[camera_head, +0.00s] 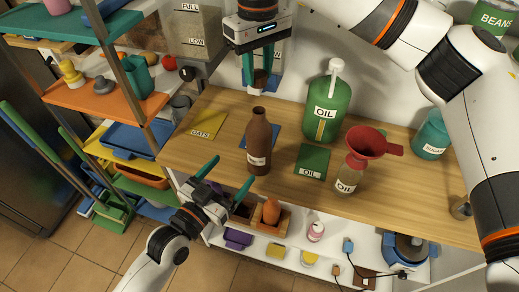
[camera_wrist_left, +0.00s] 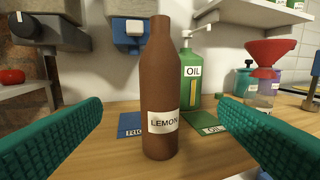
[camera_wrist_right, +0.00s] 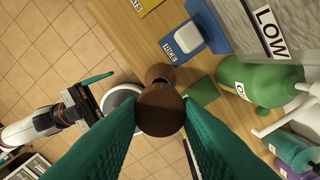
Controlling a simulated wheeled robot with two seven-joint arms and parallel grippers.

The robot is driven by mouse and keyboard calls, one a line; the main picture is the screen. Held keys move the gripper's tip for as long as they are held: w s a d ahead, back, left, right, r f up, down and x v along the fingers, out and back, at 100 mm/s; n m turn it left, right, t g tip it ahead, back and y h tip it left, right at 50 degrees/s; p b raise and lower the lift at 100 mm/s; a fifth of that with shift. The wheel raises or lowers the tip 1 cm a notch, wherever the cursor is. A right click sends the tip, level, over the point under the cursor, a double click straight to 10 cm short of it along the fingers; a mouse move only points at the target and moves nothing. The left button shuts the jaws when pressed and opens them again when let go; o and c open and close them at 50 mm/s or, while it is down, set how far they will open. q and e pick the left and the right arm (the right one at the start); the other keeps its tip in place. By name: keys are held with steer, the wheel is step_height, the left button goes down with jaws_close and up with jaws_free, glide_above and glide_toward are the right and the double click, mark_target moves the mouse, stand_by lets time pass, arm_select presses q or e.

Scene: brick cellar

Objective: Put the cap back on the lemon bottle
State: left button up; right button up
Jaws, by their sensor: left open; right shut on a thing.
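The brown lemon bottle (camera_head: 258,140) stands upright and open-necked on the wooden table; its LEMON label shows in the left wrist view (camera_wrist_left: 163,122). My right gripper (camera_head: 260,82) is shut on the brown cap (camera_head: 260,78), held above and slightly behind the bottle, apart from it. In the right wrist view the cap (camera_wrist_right: 160,108) hides part of the bottle, whose neck (camera_wrist_right: 158,72) shows past it. My left gripper (camera_head: 226,178) is open and empty at the table's front edge. Its fingers point toward the bottle, which appears between them but farther off in the left wrist view.
A green oil pump bottle (camera_head: 326,110) and a small oil bottle (camera_head: 350,172) with a red funnel (camera_head: 372,142) stand to the right. A green mat (camera_head: 312,160), blue mat (camera_head: 272,136) and yellow mat (camera_head: 208,124) lie flat. A shelf (camera_head: 100,95) stands left.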

arm_select(q)
steer(key=x, duration=1.2)
steer(key=shift+c, duration=0.3)
steer(key=c, duration=1.4)
arm_select(e)
glide_above(259, 114)
steer(key=shift+f, duration=2.5)
steer(key=shift+f, duration=0.9)
steer(key=shift+f, duration=0.5)
